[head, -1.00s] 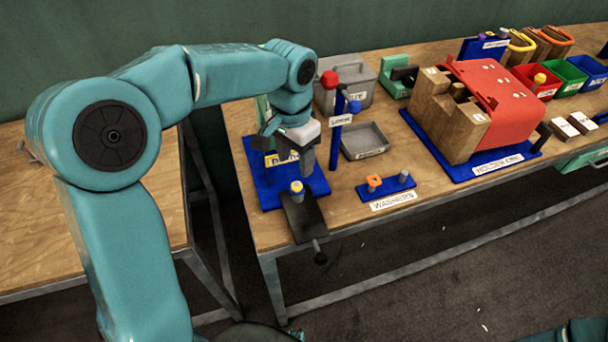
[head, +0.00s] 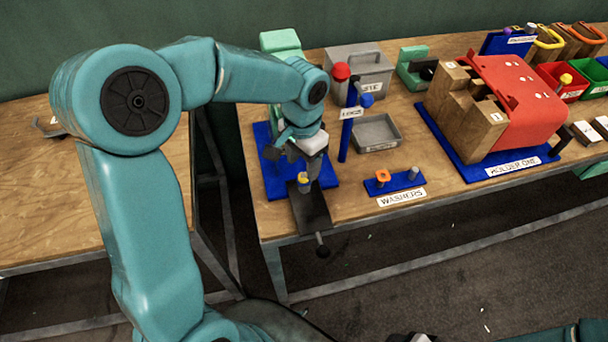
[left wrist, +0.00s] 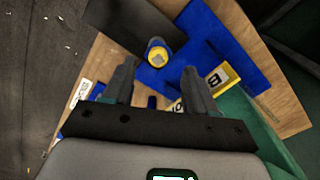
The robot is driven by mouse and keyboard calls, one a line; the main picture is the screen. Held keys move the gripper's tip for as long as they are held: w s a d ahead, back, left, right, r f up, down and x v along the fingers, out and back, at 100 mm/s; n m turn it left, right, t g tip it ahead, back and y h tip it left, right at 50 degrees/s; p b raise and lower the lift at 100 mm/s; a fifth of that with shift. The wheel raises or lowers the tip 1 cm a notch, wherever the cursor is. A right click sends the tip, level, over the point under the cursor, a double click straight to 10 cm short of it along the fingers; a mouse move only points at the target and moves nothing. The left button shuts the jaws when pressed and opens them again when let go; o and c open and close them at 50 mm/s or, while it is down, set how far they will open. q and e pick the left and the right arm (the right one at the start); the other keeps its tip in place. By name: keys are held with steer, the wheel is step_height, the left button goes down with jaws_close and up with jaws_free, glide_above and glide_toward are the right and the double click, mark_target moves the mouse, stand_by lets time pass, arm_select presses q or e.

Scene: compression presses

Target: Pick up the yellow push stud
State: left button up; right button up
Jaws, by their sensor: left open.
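The yellow push stud (head: 304,178) stands upright at the inner end of a dark flat plate (head: 312,210) by the blue press base (head: 272,187). My left gripper (head: 292,160) is open and empty, close above and behind the stud. Its two dark fingers (left wrist: 160,82) spread apart in the left wrist view, with a gap to the stud.
A blue post with red (head: 341,71) and blue knobs stands right of the gripper. A grey tray (head: 377,133) and the blue washers stand (head: 396,182) lie further right. The wooden holder (head: 462,116) has a red cover. A black-knobbed rod (head: 322,250) overhangs the front edge.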

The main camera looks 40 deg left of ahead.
mark_target(303, 176)
arm_select(q)
step_height(303, 176, down, 3)
steer(key=shift+s+d+f, duration=0.1)
steer(key=shift+d+f, duration=0.05)
steer(key=shift+f, duration=0.15)
steer(key=shift+c, duration=1)
steer(key=shift+s, duration=0.1)
steer(key=c, duration=0.5)
jaws_close()
